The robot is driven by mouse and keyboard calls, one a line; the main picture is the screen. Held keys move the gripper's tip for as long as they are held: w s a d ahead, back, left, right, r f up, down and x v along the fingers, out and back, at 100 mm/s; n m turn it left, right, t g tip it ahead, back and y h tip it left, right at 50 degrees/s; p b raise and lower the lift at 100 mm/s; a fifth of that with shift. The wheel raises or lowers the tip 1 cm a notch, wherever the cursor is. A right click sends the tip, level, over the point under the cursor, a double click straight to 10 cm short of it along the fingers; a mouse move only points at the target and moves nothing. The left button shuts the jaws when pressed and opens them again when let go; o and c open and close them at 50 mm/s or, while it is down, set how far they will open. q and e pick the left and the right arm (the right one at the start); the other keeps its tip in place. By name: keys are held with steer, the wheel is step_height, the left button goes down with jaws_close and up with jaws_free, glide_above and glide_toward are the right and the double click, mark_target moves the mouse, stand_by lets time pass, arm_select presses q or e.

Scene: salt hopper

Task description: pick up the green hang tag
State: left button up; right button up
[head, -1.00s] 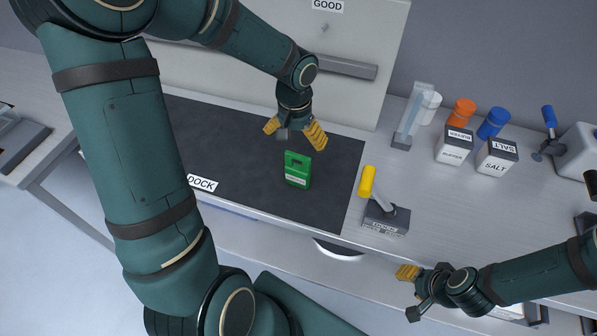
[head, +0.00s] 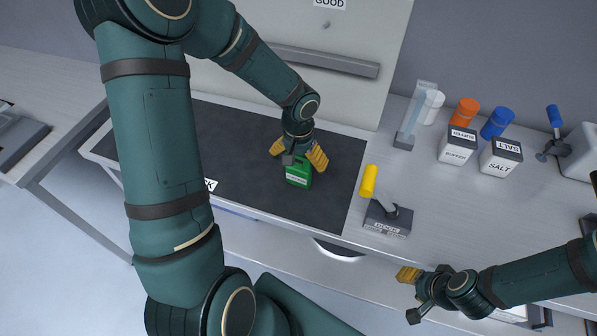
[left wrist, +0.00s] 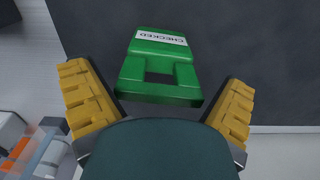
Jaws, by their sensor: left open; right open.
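The green hang tag (head: 299,174) lies on the dark dock mat (head: 240,150), partly covered by my left gripper in the head view. In the left wrist view the tag (left wrist: 160,57) shows a white label reading CHECKED and a square hole at its near end. My left gripper (head: 298,160) is open, with its yellow fingers on either side of the tag's holed end. The fingers (left wrist: 158,100) look apart from the tag; their exact height above it cannot be told. My right gripper (head: 411,292) is open and empty at the lower right, by the counter's front edge.
A block with a yellow-handled lever (head: 387,219) stands right of the mat. Salt (head: 500,157) and buffer (head: 457,146) boxes, orange and blue caps and a clear column (head: 414,116) stand further right. A pale panel (head: 330,95) rises behind the mat.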

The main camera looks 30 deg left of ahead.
arm_select(q)
steer(key=c, duration=1.2)
step_height(320, 180, up, 10)
steer(key=shift+r+p, duration=0.1)
steer(key=shift+p, duration=0.65)
